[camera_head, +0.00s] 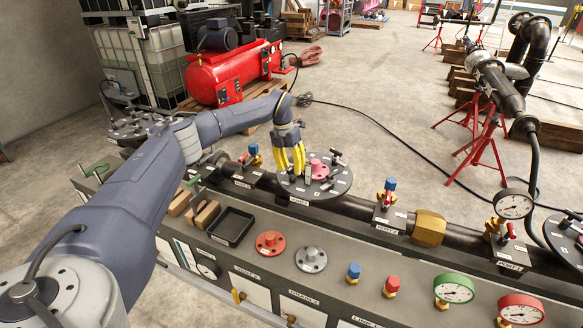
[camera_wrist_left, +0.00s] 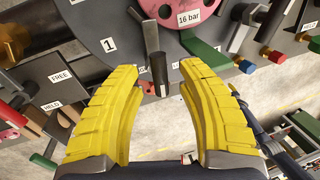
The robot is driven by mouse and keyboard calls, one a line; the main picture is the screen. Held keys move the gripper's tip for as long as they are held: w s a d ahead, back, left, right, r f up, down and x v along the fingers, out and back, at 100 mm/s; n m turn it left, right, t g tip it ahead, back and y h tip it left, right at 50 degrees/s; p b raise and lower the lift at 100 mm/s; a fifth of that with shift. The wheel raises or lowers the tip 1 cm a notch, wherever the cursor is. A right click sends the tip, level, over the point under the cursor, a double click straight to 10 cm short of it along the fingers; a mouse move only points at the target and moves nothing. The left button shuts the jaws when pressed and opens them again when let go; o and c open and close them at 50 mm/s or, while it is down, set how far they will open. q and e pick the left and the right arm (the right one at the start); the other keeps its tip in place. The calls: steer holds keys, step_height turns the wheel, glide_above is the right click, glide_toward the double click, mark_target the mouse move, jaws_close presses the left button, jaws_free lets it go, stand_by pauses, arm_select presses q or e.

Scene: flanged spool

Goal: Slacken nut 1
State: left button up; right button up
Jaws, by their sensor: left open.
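A grey round flange plate (camera_head: 340,181) sits on the dark pipe in the head view, with a pink disc (camera_head: 318,168) in its middle and several dark T-handled nuts around it. The flange (camera_wrist_left: 95,20) fills the top of the left wrist view, beside the pink disc marked 16 bar (camera_wrist_left: 185,16). A label "1" is on the flange. A grey handled nut (camera_wrist_left: 152,38) stands near that label, between the fingertips' sides. My left gripper (camera_head: 291,172) is open, its yellow fingers (camera_wrist_left: 158,70) apart around the nut's end; contact is not visible. My right gripper is out of view.
A grey bench (camera_head: 330,262) carries an empty black tray (camera_head: 232,227), a red flange (camera_head: 270,243), a grey flange (camera_head: 311,259) and coloured valves. Gauges (camera_head: 454,289) stand at front right. A brass fitting (camera_head: 428,228) is on the pipe. A red compressor (camera_head: 225,72) stands behind.

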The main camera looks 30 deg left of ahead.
arm_select(q)
steer(key=shift+c, duration=0.2)
jaws_close()
steer(key=shift+n, duration=0.3)
steer(key=n, duration=0.3)
steer(key=shift+t, duration=0.4)
steer(key=n, duration=0.3)
steer(key=shift+d+n+t, duration=0.15)
steer(key=shift+n+t, duration=0.15)
steer(key=n+y, duration=0.1)
steer(key=n, duration=0.3)
steer(key=shift+d, duration=0.1)
steer(key=shift+n+t+y, duration=0.3)
steer(key=shift+n+t, duration=0.1)
steer(key=shift+n, duration=1.2)
steer(key=shift+f, duration=0.1)
